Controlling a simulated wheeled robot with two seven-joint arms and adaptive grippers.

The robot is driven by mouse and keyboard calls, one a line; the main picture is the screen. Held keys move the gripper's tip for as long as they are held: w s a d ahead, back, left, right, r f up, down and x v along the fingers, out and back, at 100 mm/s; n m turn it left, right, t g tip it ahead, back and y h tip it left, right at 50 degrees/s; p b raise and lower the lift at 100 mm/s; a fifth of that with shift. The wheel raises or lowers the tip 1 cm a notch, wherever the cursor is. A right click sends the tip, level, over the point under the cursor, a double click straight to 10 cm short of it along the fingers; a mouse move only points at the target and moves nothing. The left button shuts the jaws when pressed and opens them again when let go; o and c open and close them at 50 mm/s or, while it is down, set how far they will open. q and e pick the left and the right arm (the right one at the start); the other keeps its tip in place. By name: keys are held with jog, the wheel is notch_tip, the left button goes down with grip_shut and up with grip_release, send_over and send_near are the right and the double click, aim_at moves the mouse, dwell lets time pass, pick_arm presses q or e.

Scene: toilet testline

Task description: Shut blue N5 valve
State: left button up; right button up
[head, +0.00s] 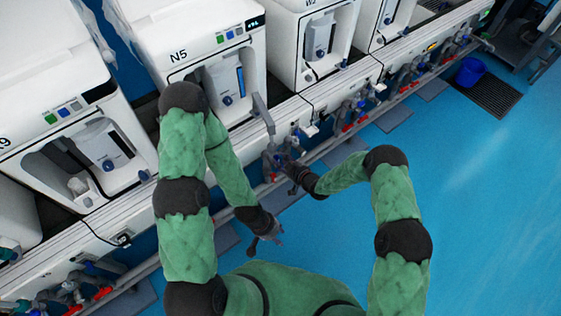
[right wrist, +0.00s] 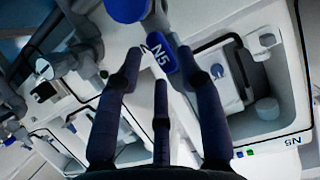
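The N5 machine (head: 185,45) is white, with its label on the front. Below its front edge, a blue valve part (head: 277,161) shows among grey pipes. My right gripper (head: 287,166) is at these pipes in the head view. Contact cannot be told. A round blue knob (right wrist: 126,8) is beyond the fingertips. My left gripper (head: 267,243) is open and empty, low over the floor.
Other white machines stand along the bench on both sides. More pipes and valves with red and blue handles (head: 350,115) run along the front edge. A blue bucket (head: 470,72) stands on a dark grate (head: 497,97) at the right.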

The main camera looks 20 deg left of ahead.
jog(key=shift+b+x, duration=0.3)
jog(key=shift+x, duration=0.8)
grip_shut()
